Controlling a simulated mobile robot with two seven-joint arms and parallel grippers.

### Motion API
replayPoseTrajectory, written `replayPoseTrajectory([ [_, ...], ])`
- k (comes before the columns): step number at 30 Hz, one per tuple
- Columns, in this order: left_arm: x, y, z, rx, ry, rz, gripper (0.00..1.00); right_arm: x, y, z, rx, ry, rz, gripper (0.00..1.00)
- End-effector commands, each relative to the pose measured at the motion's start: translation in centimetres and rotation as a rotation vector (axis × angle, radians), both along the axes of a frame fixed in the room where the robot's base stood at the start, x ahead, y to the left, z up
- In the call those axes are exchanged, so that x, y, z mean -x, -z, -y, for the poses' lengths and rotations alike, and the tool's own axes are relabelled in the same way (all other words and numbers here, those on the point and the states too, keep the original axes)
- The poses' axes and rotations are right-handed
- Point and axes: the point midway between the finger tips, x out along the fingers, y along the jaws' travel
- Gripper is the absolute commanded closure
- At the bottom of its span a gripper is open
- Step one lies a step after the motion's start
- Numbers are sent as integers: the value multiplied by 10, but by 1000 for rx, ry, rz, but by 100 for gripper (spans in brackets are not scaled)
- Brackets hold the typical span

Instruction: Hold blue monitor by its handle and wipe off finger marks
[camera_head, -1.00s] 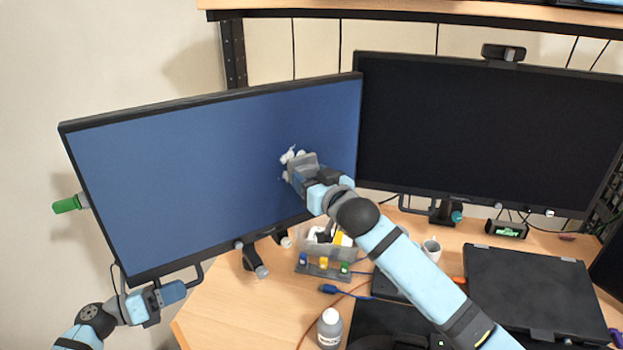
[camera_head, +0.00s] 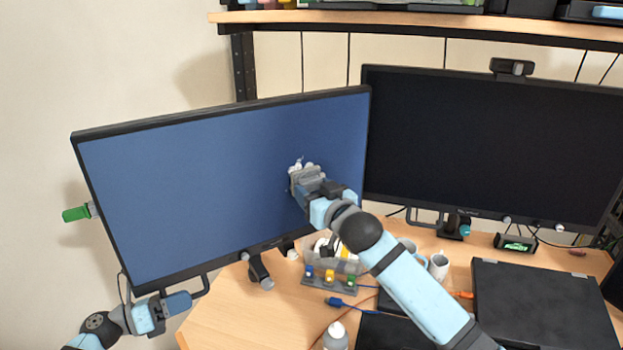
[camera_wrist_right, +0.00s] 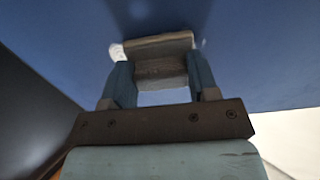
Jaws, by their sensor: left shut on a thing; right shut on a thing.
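The blue monitor (camera_head: 200,190) stands tilted at the left of the desk, its blue screen facing me. Its black handle (camera_head: 203,284) juts from the lower edge. My left gripper (camera_head: 190,298) is shut on this handle at the monitor's lower left corner. My right gripper (camera_head: 303,180) is shut on a grey wiping block (camera_wrist_right: 160,58) with a whitish cloth edge and holds it at the right part of the screen. Pale smudges show around the block in the head view. The wrist view shows the block against the blue screen, with whitish material at its left end.
A dark monitor (camera_head: 490,150) with a webcam (camera_head: 511,67) stands at the right. A white bottle (camera_head: 335,338), mugs (camera_head: 438,265), a closed laptop (camera_head: 540,305) and a clip rack (camera_head: 330,282) crowd the desk. A shelf (camera_head: 430,27) spans above.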

Motion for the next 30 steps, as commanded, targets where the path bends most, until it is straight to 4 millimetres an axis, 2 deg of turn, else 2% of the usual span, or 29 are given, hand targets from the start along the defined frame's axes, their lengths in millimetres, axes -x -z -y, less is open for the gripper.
replayPoseTrajectory([
  [6,1,1,1,0,2,-2,100,12,0,-23,-3,-3,-1,72],
  [12,0,0,1,1,1,-2,100,17,-1,-32,-1,-1,0,72],
  [20,0,0,1,1,1,-2,100,16,0,-30,0,0,0,72],
  [30,0,0,0,1,1,-2,100,-1,0,1,2,3,1,72],
])
